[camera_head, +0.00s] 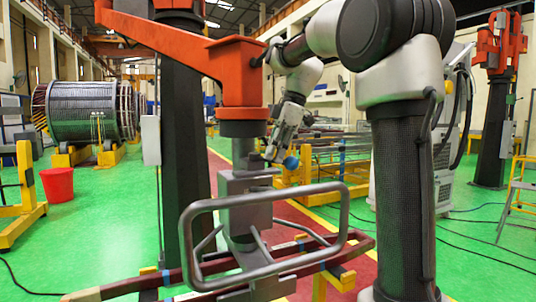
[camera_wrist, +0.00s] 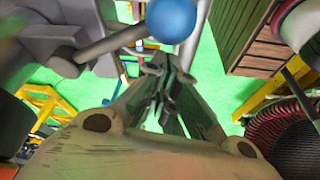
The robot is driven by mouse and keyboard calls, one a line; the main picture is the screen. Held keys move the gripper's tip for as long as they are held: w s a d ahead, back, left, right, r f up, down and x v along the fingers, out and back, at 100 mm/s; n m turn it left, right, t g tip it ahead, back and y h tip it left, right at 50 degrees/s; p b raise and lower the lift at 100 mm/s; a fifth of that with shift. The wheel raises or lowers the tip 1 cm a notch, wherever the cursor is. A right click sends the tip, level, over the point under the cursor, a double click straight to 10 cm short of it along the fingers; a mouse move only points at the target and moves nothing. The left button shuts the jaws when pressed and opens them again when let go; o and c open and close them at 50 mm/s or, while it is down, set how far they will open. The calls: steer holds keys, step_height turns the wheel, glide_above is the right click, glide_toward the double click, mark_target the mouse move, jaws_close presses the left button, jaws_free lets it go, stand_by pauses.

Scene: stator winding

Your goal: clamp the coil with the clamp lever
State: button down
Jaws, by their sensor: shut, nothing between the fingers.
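The clamp lever shows in the wrist view as a grey rod (camera_wrist: 112,43) ending in a blue ball knob (camera_wrist: 172,20). The knob (camera_head: 291,162) also shows in the head view, beside the grey clamp block (camera_head: 245,184) under the orange arm. My gripper (camera_head: 271,152) is just above and left of the knob in the head view. In the wrist view its fingers (camera_wrist: 165,75) are together and empty, with the knob beyond their tips. Whether they touch the knob I cannot tell. The coil (camera_head: 330,255), a long dark red bar with blue bands, lies low under the clamp head.
A grey tube handle frame (camera_head: 270,191) stands in front of the clamp. The orange arm (camera_head: 180,40) hangs over it. Yellow stands (camera_head: 300,180) are behind. A red bucket (camera_head: 58,185) and a large wound cylinder (camera_head: 88,110) are at left. Green floor is open at left.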

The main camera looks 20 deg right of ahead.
steer(key=shift+d, duration=0.4)
steer(key=shift+w+d, duration=0.1)
stand_by(0.3)
step_height(320, 180, up, 10)
steer(key=s+d+f+m+t+h, duration=0.1)
steer(key=s+f+m+t+h, duration=0.2)
steer(key=s+f+m, duration=1.2)
steer(key=s+f, duration=0.9)
steer(key=shift+s+d+f+t+h, duration=0.2)
steer(key=shift+s+t+h, duration=0.1)
steer(key=shift+s+h, duration=0.1)
